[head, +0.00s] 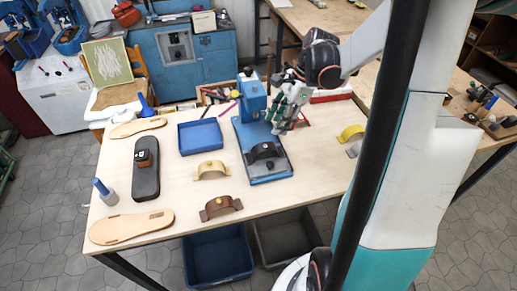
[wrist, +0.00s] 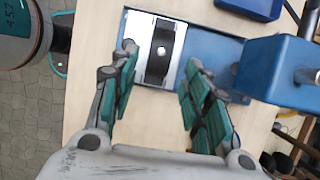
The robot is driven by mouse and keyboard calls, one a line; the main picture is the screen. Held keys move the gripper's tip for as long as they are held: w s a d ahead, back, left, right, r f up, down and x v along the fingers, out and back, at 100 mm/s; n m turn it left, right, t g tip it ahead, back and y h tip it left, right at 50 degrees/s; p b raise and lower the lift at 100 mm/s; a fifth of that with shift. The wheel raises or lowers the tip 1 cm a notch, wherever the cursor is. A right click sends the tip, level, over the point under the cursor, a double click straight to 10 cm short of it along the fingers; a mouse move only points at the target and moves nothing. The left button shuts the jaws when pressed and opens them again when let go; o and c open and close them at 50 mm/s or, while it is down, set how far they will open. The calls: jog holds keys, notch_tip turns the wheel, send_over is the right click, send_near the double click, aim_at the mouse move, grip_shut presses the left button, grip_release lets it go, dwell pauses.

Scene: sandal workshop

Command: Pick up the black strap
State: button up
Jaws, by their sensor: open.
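The black strap (head: 264,152) is an arched piece standing on the plate of the blue press (head: 251,105), at the middle of the table. In the wrist view the strap (wrist: 160,50) shows from above as a dark, shiny band with a round pale spot, ahead of and between the fingertips. My gripper (head: 285,122) is above and behind the strap, right of the press's head. It is open and empty, with green-padded fingers apart in the wrist view (wrist: 163,62). No contact with the strap shows.
The press head (wrist: 285,72) stands close to the right finger in the wrist view. A yellow strap (head: 351,132) lies right.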

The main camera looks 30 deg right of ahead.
aim_at(264, 145)
jog(key=b+x, duration=0.2)
jog(key=x, duration=1)
jog(key=shift+w+d+f+b, duration=0.1)
jog(key=shift+w+f+b, duration=0.15)
jog(key=shift+b, duration=0.1)
jog(key=c, duration=0.7)
jog(key=shift+r, duration=0.15)
